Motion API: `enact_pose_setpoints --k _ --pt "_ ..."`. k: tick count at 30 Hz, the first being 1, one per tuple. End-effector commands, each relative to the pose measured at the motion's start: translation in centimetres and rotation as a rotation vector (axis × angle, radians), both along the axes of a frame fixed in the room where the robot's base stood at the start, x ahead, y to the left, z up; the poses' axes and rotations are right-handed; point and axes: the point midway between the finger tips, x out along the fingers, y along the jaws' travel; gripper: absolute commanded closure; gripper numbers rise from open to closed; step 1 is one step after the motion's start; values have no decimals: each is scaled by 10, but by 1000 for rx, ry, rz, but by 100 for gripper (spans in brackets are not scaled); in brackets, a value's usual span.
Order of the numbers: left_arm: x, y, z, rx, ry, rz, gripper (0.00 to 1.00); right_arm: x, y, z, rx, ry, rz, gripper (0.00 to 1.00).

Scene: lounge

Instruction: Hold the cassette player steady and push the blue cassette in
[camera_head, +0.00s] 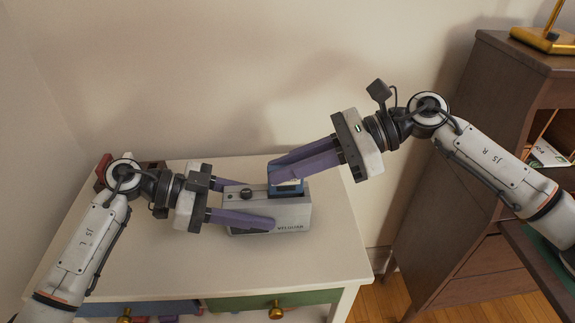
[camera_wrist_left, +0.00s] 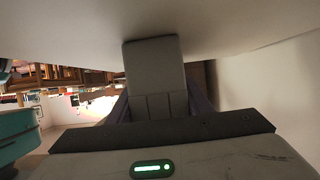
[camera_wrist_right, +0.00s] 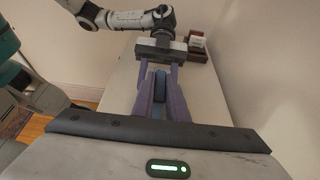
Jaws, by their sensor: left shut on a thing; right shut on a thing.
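The grey cassette player (camera_head: 293,214) stands on the white table in the head view. My left gripper (camera_head: 250,205) is shut on it from the left, with purple fingers along its near and far sides. In the left wrist view a grey block (camera_wrist_left: 155,75), which looks like the player, sits between the fingers. The blue cassette (camera_head: 286,188) stands partly out of the top of the player at its right end. My right gripper (camera_head: 274,174) is shut on the cassette from the upper right. The right wrist view shows the blue cassette (camera_wrist_right: 160,88) between the purple fingers.
The white table (camera_head: 335,265) has bare room right of and in front of the player. A dark red box (camera_head: 103,168) stands at its back left, behind my left arm. A brown wooden cabinet (camera_head: 480,150) stands to the right.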

Motion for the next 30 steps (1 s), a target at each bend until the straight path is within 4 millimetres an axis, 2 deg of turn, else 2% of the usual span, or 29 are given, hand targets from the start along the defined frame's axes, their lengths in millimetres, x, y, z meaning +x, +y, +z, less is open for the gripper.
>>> enact_pose_setpoints --k 30 --pt "1 0 1 -1 -2 1 93 0 0 -19 1 1 0 100"
